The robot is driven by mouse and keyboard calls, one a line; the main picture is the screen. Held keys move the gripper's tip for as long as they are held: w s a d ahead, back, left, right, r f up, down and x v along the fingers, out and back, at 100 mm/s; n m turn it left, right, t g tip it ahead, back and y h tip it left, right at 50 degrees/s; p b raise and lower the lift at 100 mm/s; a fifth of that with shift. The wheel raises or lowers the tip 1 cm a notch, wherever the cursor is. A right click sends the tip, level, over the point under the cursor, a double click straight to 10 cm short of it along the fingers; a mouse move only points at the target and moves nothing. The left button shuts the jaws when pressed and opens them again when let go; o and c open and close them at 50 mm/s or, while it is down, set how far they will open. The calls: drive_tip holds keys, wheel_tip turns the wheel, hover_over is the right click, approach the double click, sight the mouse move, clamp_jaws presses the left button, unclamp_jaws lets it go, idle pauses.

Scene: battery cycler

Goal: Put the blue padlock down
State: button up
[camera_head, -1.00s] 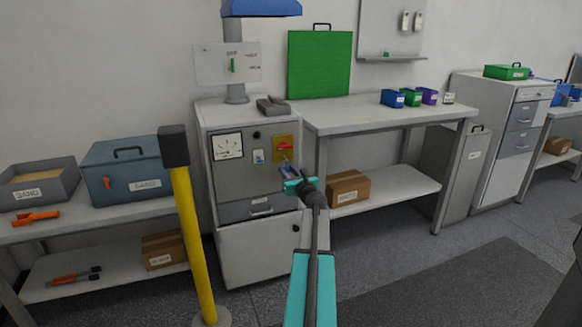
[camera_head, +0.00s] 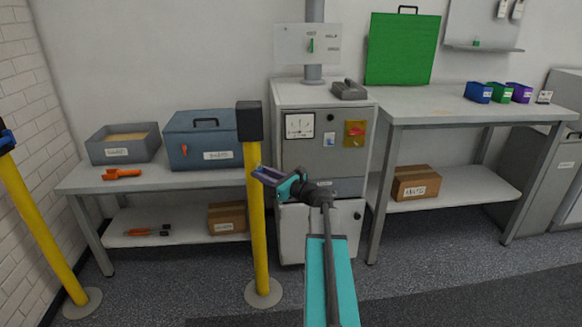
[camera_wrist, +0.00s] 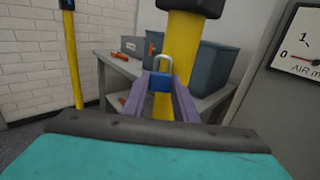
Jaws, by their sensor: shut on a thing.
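The blue padlock (camera_wrist: 161,82) shows in the wrist view between the two purple-grey fingers of my gripper (camera_wrist: 160,98), its pale shackle pointing up. My gripper is shut on it and holds it in the air. In the head view my gripper (camera_head: 268,177) is in front of the yellow post and left of the grey cabinet; the padlock is too small to make out clearly there.
A yellow post (camera_head: 258,220) with a black top stands close behind my gripper. A left bench (camera_head: 80,181) bears a grey bin (camera_head: 122,153), a blue-grey box (camera_head: 190,150) and an orange tool (camera_head: 121,174). The right workbench (camera_head: 430,101) has a clear front area. Grey cabinet (camera_head: 300,235) stands between.

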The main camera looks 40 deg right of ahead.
drive_tip(key=s+a+n+g+y, duration=0.2)
drive_tip(key=a+y, duration=0.4)
drive_tip(key=a, duration=1.1)
drive_tip(key=s+a+n+g+y, duration=0.2)
drive_tip(key=a+n+g+y, duration=0.3)
drive_tip(key=a, duration=1.2)
drive_tip(key=shift+s+a+f+n+g+y, duration=0.2)
drive_tip(key=shift+s+a+n+g+y, duration=0.25)
drive_tip(key=shift+n, duration=0.55)
drive_tip(key=shift+d+t, duration=0.15)
drive_tip(key=shift+t, duration=0.1)
